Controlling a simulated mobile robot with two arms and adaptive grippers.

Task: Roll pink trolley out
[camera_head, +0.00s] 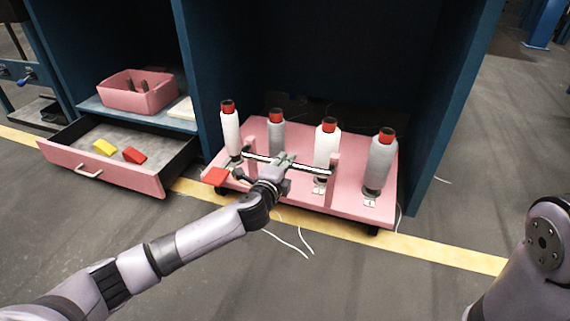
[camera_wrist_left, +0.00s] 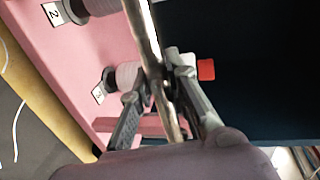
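The pink trolley (camera_head: 352,204) stands at the front of the open dark blue cabinet bay, with its front edge near the yellow floor line. It carries several spools with red caps and a light horizontal handle bar (camera_head: 314,171) between two pink posts. My left gripper (camera_head: 284,163) is at the left-middle part of this bar. In the left wrist view, the bar (camera_wrist_left: 146,32) runs between the fingers of my left gripper (camera_wrist_left: 160,82), which close in on it from both sides. My right gripper is out of view; only part of that arm shows.
An open pink-fronted drawer (camera_head: 130,176) with a yellow and a red block juts out at the left. A pink bin (camera_head: 138,98) sits on the shelf above. A red piece (camera_head: 216,176) is at the trolley's left corner. White cords (camera_head: 296,243) lie on the clear floor in front.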

